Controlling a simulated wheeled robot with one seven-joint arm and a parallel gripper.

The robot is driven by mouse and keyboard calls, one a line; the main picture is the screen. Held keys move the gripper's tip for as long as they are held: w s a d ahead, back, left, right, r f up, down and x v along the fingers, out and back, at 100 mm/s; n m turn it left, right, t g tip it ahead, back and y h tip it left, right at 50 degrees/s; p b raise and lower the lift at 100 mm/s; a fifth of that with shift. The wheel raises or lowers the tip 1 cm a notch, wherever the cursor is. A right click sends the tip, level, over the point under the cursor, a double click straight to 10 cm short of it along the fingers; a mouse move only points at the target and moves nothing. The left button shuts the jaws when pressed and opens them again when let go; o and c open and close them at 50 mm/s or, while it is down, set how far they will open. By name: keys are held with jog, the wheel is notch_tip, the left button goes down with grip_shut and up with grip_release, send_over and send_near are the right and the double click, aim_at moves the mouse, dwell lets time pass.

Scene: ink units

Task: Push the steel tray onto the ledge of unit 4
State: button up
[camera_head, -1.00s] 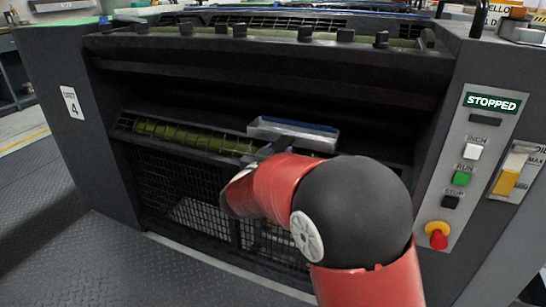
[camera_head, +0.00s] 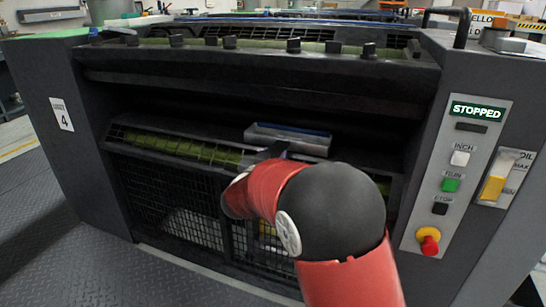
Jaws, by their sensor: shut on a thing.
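The steel tray (camera_head: 288,143) is shallow, with a blue edge along its far side. It is at the front opening of unit 4, level with the ledge (camera_head: 345,162). How much of the tray rests on the ledge is hard to tell. Unit 4 (camera_head: 110,90) is dark grey, with a label (camera_head: 61,114) reading 4.
A green roller (camera_head: 180,146) lies left of the tray, above a mesh guard (camera_head: 165,195). The right-hand panel has a lit STOPPED sign (camera_head: 477,111), several buttons and a red knob (camera_head: 429,241). Dark patterned floor (camera_head: 60,250) is open at the left.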

jog(key=shift+w+d, duration=0.1)
jog(key=shift+w, duration=0.25)
dwell(0.4)
jog(key=o, duration=1.3)
jog(key=shift+c, duration=0.2)
jog(key=shift+s, duration=0.1)
jog(key=v, duration=1.8)
jog(key=shift+s+p, duration=0.3)
jog(key=shift+p, duration=0.05)
jog(key=s+d+r+n+g+y, duration=0.1)
jog(key=d+r+n+g+y, duration=0.25)
jog(key=d+r+y, duration=0.45)
jog(key=s+d+f+g+h, duration=0.1)
jog(key=s+d+f+g, duration=0.3)
jog(key=s+d, duration=0.3)
jog(key=s+d+f+g, duration=0.4)
jog(key=s+d+f, duration=0.2)
jog(key=s, duration=0.8)
jog(key=shift+d+h, duration=0.4)
jog(key=shift+d, duration=0.5)
